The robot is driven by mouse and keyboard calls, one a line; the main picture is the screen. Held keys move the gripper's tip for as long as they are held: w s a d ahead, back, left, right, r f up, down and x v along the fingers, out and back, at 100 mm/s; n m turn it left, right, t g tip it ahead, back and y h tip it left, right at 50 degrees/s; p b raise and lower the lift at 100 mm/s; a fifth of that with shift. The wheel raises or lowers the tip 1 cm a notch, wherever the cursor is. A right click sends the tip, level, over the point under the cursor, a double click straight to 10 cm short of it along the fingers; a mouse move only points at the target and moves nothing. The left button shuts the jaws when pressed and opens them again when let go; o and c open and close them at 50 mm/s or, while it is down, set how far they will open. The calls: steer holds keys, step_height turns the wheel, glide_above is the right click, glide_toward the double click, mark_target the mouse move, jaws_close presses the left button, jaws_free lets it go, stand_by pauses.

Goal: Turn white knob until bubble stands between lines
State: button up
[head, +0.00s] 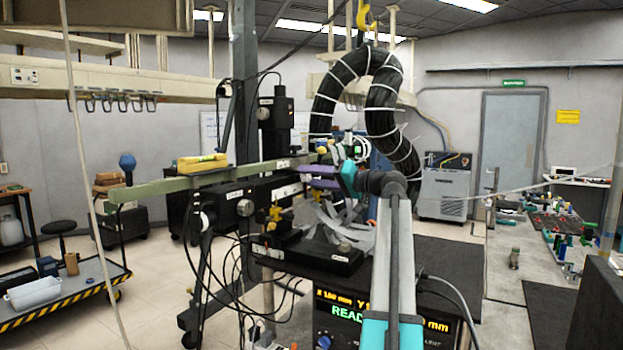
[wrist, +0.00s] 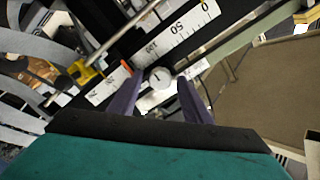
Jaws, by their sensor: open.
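A round white knob (wrist: 160,78) with a dark mark on its face shows in the wrist view. It appears between the two purple fingertips of my gripper (wrist: 159,83), which is open. I cannot tell whether either finger touches it. In the head view my gripper (head: 318,177) reaches in beside the black stage, and I cannot make out this knob there. A yellow spirit level (head: 202,162) lies on the long green beam (head: 160,187) at left. Its bubble and lines are too small to read.
White scales (wrist: 178,37) with numbers lie just beyond the knob in the wrist view. Grey ribbon cables (head: 345,228) and a thick black hose (head: 385,95) are close to my arm. A display box (head: 345,312) stands below. A striped cart (head: 70,290) is at left.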

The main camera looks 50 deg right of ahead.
steer(key=shift+s, duration=0.1)
steer(key=b+v, duration=0.3)
steer(key=v, duration=1)
steer(key=shift+s, duration=0.35)
